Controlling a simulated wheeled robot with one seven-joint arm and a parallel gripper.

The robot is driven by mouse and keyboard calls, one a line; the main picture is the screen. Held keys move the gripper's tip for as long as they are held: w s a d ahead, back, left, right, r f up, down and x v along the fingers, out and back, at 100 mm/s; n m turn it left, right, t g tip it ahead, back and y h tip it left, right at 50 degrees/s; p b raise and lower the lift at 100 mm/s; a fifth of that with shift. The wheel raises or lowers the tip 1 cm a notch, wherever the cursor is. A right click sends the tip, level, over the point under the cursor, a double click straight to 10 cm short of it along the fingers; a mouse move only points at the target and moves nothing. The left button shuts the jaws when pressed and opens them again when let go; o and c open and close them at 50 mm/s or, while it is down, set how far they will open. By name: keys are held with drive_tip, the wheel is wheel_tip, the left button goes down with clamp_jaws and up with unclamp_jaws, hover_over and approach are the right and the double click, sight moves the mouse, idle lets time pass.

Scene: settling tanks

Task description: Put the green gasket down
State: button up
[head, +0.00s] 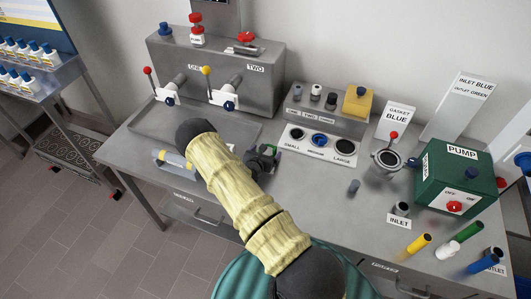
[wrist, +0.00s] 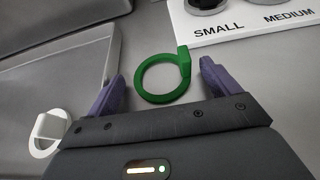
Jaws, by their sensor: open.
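The green gasket (wrist: 184,66), a ring with a small upright tab, appears flat on the grey bench top in the wrist view. My gripper (wrist: 163,71) is open, with one purple finger to the left of the gasket and one to the right. Gaps show between the ring and both fingers. In the head view my gripper (head: 266,158) is low over the bench (head: 300,187), in front of the size board, and only a sliver of green gasket (head: 273,149) shows; the rest is hidden by my gripper.
The white SMALL, MEDIUM, LARGE board (head: 318,143) lies just behind my gripper. A shallow tray (head: 150,125) is to the left. A small grey cylinder (head: 354,186) is nearer.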

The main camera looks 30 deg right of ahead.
drive_tip(key=shift+r, duration=0.2)
drive_tip(key=b+v, duration=0.3)
drive_tip(key=v, duration=0.9)
